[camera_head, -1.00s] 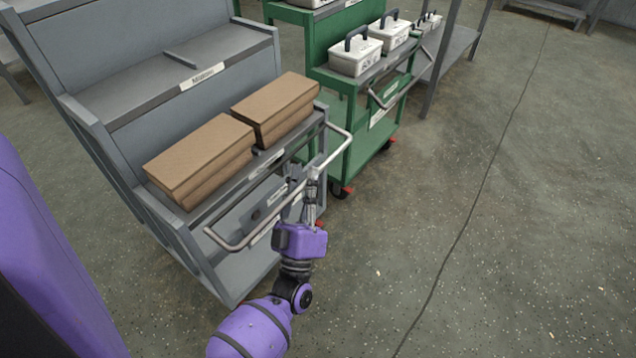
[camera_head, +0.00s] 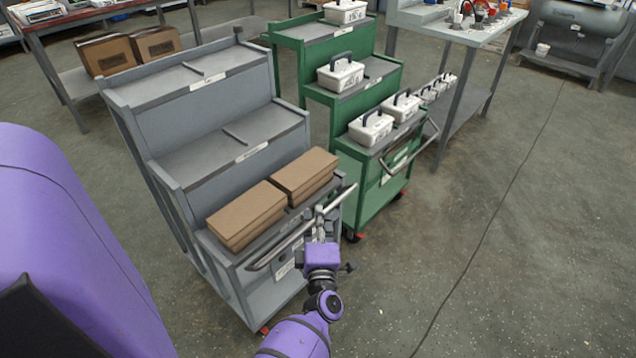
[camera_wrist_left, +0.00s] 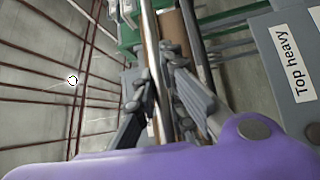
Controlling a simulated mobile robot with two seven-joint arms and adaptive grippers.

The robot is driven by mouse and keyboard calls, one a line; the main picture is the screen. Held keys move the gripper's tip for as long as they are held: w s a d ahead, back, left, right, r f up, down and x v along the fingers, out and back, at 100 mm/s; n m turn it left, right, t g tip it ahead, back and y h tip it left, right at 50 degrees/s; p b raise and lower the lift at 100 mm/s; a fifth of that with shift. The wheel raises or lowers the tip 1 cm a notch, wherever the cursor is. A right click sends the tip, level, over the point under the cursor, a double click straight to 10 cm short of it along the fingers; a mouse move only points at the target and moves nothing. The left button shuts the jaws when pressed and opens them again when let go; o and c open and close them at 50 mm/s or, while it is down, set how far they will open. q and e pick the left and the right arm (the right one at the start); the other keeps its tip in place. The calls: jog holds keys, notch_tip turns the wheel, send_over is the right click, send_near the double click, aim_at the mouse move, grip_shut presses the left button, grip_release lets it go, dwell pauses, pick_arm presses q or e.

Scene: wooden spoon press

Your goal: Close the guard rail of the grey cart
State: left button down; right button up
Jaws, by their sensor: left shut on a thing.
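The grey cart (camera_head: 185,125) stands left of centre in the head view, with stepped shelves. Its guard rail (camera_head: 275,258) is a metal bar with bent ends. It runs along the front edge of the lowest visible shelf, close to it. My left gripper (camera_head: 319,222) is shut on the rail, right of the rail's middle. In the left wrist view a metal bar (camera_wrist_left: 152,50) runs between the fingers (camera_wrist_left: 168,95). The gripper partly hides the rail and the cart's front. My right gripper is not in view.
Brown boxes (camera_head: 246,215) lie on the shelf behind the rail. A green cart (camera_head: 375,190) with white containers stands close by on the right. A grey panel labelled "Top heavy" (camera_wrist_left: 292,65) shows in the wrist view. Open floor (camera_head: 530,230) lies to the right.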

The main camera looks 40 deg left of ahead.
pick_arm(q)
jog(key=a+n+g+h+p, duration=0.1)
jog(key=p, duration=0.3)
jog(key=a+r+n+g+h+p, duration=0.1)
jog(key=a+n+p, duration=0.1)
jog(key=p, duration=0.3)
jog(key=a+r+n+g+h+p, duration=0.1)
jog(key=p, duration=0.4)
jog(key=shift+w+a+r+n+h, duration=0.2)
jog(key=shift+n+h, duration=0.1)
jog(key=shift+h, duration=0.1)
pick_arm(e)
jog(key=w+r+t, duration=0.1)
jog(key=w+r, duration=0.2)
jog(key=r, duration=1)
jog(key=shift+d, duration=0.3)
pick_arm(q)
jog(key=shift+d+f, duration=0.1)
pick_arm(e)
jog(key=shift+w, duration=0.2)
pick_arm(q)
jog(key=c, duration=1.8)
grip_release()
jog(key=shift+s, duration=0.1)
jog(key=shift+d+f, duration=0.1)
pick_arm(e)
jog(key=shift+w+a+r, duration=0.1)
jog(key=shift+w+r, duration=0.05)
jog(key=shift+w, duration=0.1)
